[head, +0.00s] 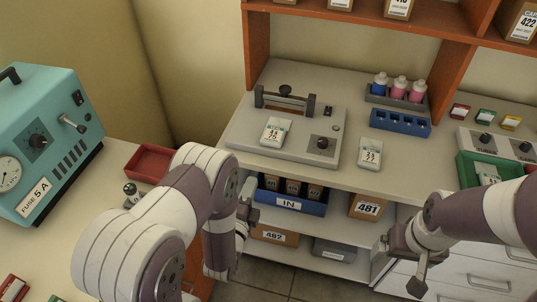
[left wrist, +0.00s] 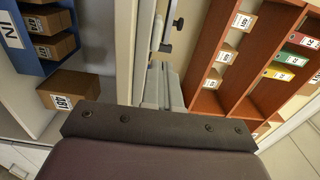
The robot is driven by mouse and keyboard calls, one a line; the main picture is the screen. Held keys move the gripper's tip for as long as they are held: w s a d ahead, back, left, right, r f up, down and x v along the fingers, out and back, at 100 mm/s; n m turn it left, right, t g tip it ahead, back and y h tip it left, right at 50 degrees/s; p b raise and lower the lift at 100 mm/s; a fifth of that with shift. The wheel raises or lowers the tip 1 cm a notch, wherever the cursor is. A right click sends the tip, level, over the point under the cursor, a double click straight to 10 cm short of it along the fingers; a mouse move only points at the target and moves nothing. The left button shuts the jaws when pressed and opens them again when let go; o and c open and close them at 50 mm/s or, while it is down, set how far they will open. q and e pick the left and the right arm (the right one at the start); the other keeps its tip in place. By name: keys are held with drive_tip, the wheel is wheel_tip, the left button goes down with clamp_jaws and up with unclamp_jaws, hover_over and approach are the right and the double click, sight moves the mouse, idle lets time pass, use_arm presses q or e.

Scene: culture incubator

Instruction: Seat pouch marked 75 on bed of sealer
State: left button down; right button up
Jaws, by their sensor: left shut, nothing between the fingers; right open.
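The sealer (head: 240,135) is a flat grey plate on the bench with a dark bar at its back and a knob at front right. One white pouch (head: 274,132) lies on the left part of its bed. Another white pouch (head: 369,153) lies on the bench right of the sealer. Their printed numbers are too small to read surely. My left gripper (head: 246,215) is shut and empty, in front of the shelf edge below the sealer, partly hidden by my arm. My right gripper (head: 415,280) is open and empty, low in front of the drawers.
A blue IN bin (head: 290,207) and boxes sit on the shelf under the bench. A bottle rack (head: 395,101), a blue rack (head: 400,123) and a green tray (head: 468,172) stand right of the sealer. A red tray (head: 148,163) and teal machine (head: 45,140) are left.

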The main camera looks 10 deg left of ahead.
sight(267, 143)
use_arm(q)
drive_tip(key=w, duration=1.3)
drive_tip(key=shift+d+p, duration=0.2)
drive_tip(key=shift+p, duration=0.2)
drive_tip(key=shift+s, duration=0.1)
